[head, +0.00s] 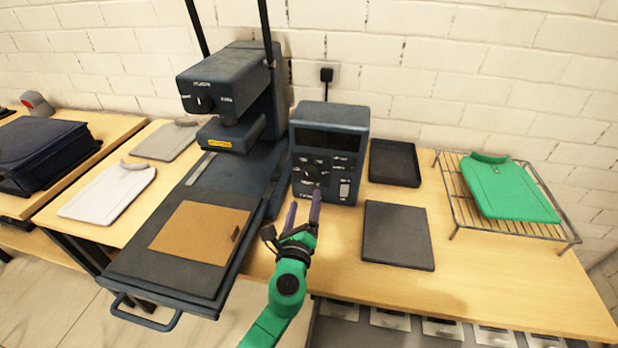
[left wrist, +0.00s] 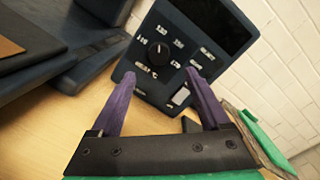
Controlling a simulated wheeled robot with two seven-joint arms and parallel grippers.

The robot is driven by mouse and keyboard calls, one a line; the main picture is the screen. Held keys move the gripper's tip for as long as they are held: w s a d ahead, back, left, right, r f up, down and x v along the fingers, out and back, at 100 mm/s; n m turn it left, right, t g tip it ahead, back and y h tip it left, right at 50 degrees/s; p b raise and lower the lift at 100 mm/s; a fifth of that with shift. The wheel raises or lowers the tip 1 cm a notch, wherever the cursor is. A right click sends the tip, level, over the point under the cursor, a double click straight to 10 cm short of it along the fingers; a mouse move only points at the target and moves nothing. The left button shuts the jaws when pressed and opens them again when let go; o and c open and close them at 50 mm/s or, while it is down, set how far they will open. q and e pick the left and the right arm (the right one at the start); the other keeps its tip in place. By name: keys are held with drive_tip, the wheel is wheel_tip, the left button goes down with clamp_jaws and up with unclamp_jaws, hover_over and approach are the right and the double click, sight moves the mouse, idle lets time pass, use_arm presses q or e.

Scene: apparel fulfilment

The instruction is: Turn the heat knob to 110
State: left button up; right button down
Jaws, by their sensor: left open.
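The dark control box (head: 330,140) stands upright on the table beside the heat press, with a dark display across its upper front. In the left wrist view the knob (left wrist: 158,53) has a white pointer mark. My left gripper (head: 303,208) is open, with two purple fingers pointing at the panel. In the left wrist view the open fingers (left wrist: 160,80) straddle the knob's direction, apart from it. My right gripper is not seen.
The heat press (head: 238,90) stands left, its platen holding a brown sheet (head: 200,232). A white switch (head: 345,190) is right of the knob. A green shirt (head: 508,190) lies on a wire rack (head: 465,212).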

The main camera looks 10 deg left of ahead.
sight(310, 178)
use_arm(q)
drive_tip(key=w, duration=0.8)
drive_tip(key=shift+w+a+f, duration=0.15)
drive_tip(key=shift+w+a, duration=0.2)
drive_tip(key=shift+w, duration=0.05)
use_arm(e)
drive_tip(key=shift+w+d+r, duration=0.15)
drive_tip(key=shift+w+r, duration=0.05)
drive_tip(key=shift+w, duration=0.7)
use_arm(q)
drive_tip(key=shift+c, duration=0.3)
clamp_jaws()
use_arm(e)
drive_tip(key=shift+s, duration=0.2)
